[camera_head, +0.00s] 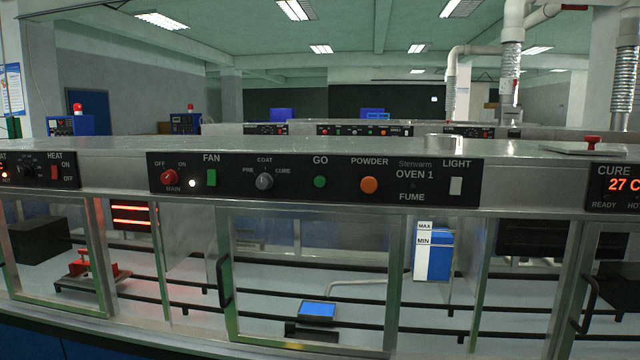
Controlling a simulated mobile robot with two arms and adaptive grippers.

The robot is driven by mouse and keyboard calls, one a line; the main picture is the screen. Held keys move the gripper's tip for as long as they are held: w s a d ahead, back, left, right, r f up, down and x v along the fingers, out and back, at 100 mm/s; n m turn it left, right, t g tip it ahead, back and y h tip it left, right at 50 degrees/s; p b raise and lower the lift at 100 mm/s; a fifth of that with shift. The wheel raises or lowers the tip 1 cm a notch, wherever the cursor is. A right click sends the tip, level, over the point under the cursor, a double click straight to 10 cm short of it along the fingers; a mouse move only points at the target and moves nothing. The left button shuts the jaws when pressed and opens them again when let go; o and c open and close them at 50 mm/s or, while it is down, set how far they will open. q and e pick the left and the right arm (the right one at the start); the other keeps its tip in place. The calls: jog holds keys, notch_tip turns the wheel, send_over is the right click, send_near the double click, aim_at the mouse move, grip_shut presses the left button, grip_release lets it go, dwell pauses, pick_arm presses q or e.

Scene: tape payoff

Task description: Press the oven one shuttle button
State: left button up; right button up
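The black control panel (330,199) marked OVEN 1 runs along the front of the steel housing, above the glass doors. On it are a round green button (320,182) under GO, a round orange button (369,185) under POWDER and a red knob (169,178) marked MAIN. A grey selector (265,181) sits between PRE, COAT and CURE. A green switch (211,178) is under FAN and a pale switch (456,186) under LIGHT. I see no label reading shuttle. Neither of my grippers shows in the head view.
Below the panel, glass doors with handles (223,281) show rails, a red fixture (80,265) at left and a white-and-blue container (434,252). A HEAT panel (38,170) is at left and a CURE display (615,187) at right. More machines stand behind.

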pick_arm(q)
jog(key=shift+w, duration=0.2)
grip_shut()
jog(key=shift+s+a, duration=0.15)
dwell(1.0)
